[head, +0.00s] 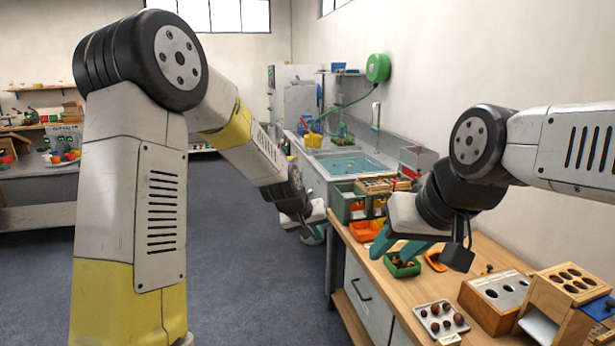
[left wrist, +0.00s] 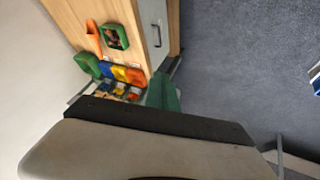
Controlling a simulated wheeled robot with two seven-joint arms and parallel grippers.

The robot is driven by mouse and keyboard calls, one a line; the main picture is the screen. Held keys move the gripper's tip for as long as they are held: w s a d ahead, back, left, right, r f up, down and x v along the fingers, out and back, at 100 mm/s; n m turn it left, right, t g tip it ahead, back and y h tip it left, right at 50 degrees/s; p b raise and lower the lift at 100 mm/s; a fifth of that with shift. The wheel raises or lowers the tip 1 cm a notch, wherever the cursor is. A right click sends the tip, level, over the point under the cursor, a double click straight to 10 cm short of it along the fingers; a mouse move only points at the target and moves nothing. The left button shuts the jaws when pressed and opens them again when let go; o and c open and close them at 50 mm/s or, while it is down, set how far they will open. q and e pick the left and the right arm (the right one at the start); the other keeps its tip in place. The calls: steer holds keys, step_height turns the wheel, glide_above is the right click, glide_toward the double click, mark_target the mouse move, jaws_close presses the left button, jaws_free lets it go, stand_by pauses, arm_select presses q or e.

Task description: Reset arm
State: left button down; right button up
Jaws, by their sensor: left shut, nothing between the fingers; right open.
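My left gripper (head: 313,235) hangs in front of the bench's left edge, over the floor side, shut and empty. Its teal fingers (left wrist: 162,94) show in the left wrist view, partly hidden by the gripper body. My right gripper (head: 400,244) is over the bench with its teal fingers spread, open and empty. It is above and just left of a green bin (head: 403,270) holding brown chestnuts, which also shows in the left wrist view (left wrist: 115,37). An orange scoop (head: 436,261) lies beside that bin, partly hidden by the right gripper.
A white tray (head: 441,325) with several chestnuts lies at the front of the wooden bench (head: 400,299). Wooden boxes with holes (head: 497,300) stand to its right. Coloured bins (head: 366,231) and a sink (head: 350,164) are farther back. The floor (head: 250,270) left of the bench is clear.

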arm_select(q)
steer(key=s+a+r, duration=0.9)
steer(key=s+r, duration=0.3)
steer(key=s+a+r+y, duration=0.1)
steer(key=s+a, duration=0.3)
steer(key=s, duration=0.4)
steer(key=s+a+r, duration=0.2)
steer(key=s+a, duration=0.1)
steer(key=s, duration=0.5)
steer(key=shift+s+a+m+y, duration=0.3)
steer(key=shift+s+a+y, duration=0.1)
